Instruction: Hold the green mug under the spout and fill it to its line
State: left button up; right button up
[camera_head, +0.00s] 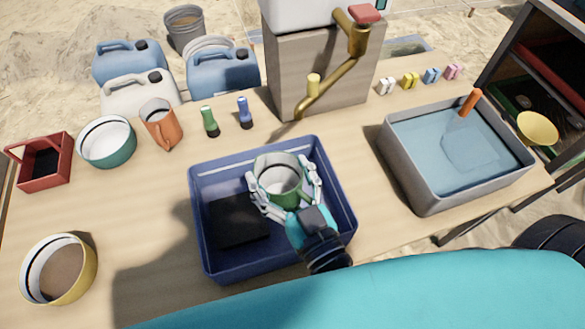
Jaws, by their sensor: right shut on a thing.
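My right gripper (283,188) is shut on the green mug (279,173), with its fingers on either side of the body. The mug is roughly upright above the blue tub (203,250), and I look into its pale inside. Its fill line and any water level cannot be made out. The brass spout (325,94) slopes down from the tap (358,38) on a grey block; its lower end is above and behind the mug, near the tub's back rim. I cannot tell whether water runs from it. My left gripper is not in view.
A dark flat slab (238,220) lies in the tub. A grey basin of water (420,180) stands at right. An orange mug (162,125), a green-and-white bowl (107,142), a red box (40,160) and a yellow bowl (60,270) stand at left. The table's middle left is clear.

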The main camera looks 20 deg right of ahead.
jog(key=shift+w+d+r+p, duration=0.1)
jog(key=shift+w+d+p, duration=0.2)
jog(key=shift+w, duration=0.15)
jog(key=shift+w+d+r+p, duration=0.1)
jog(key=shift+w+d+p, duration=0.05)
jog(key=shift+w+p, duration=0.2)
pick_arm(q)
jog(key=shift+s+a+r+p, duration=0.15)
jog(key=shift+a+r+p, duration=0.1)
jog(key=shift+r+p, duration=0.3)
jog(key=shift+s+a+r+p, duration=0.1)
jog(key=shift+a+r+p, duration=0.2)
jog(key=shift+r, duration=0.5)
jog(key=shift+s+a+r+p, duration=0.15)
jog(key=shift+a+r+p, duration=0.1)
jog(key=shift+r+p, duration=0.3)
pick_arm(e)
jog(key=w+d, duration=0.5)
jog(key=w, duration=0.3)
jog(key=shift+d+f, duration=0.2)
jog(key=shift+d, duration=0.1)
